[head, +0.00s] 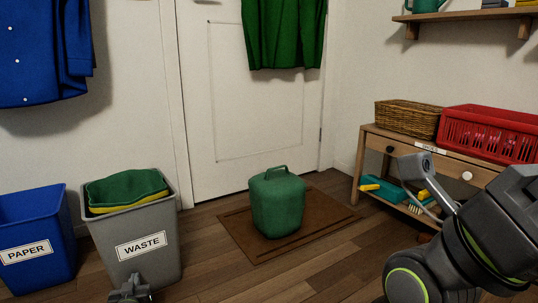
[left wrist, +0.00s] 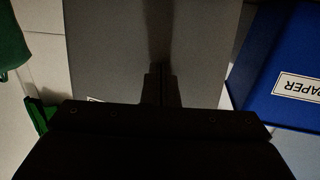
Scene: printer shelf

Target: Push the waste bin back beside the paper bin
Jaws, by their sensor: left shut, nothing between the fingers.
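The grey waste bin (head: 165,222) stands upright, with a white WASTE label on its front and green and yellow cloth in its top. The blue paper bin (head: 62,262) stands to its left, with a narrow gap between their rims. My left gripper (head: 130,287) is shut and empty, low in front of the waste bin. In the left wrist view its fingers (left wrist: 160,85) lie against the view of the waste bin's grey wall (left wrist: 110,40); I cannot tell whether they touch. The paper bin (left wrist: 270,70) shows at right there. My right arm shows, but its gripper does not.
A green container (head: 278,205) stands on a brown mat (head: 237,232) before the white door (head: 260,120). A wooden side table (head: 362,160) with a wicker basket (head: 405,118) and red crate (head: 490,133) stands at right. Bare floor (head: 215,275) lies right of the waste bin.

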